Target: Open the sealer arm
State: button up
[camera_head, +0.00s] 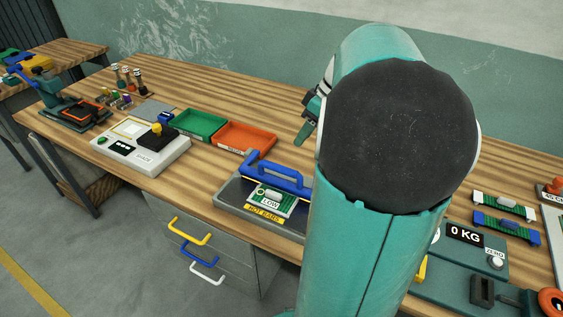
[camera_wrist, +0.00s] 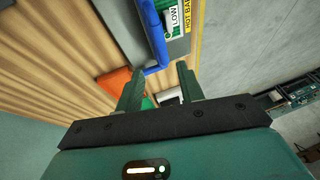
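The sealer (camera_head: 232,196) is a dark grey unit on the workbench, with a yellow HOT BARS label and a green and white LOW plate. Its blue sealer arm (camera_head: 262,175) lies low across it, with a raised blue handle; my arm hides the right end. In the wrist view, part of the blue sealer arm (camera_wrist: 157,38) runs down to between my fingers. My gripper (camera_wrist: 158,70) is open and empty, its two green fingers apart. In the head view, one finger (camera_head: 306,131) shows beyond the sealer. I cannot tell whether it touches the arm.
Green (camera_head: 200,127) and orange (camera_head: 245,138) trays stand behind the sealer. A white scale-like device (camera_head: 140,147) is to its left. A green 0 KG unit (camera_head: 470,262) is at right. Drawers with coloured handles (camera_head: 190,231) are below. Bare wood lies behind the trays.

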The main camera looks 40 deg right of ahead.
aim_at(286, 169)
jog(key=x, duration=1.1)
jog(key=shift+f, duration=0.2)
grip_shut()
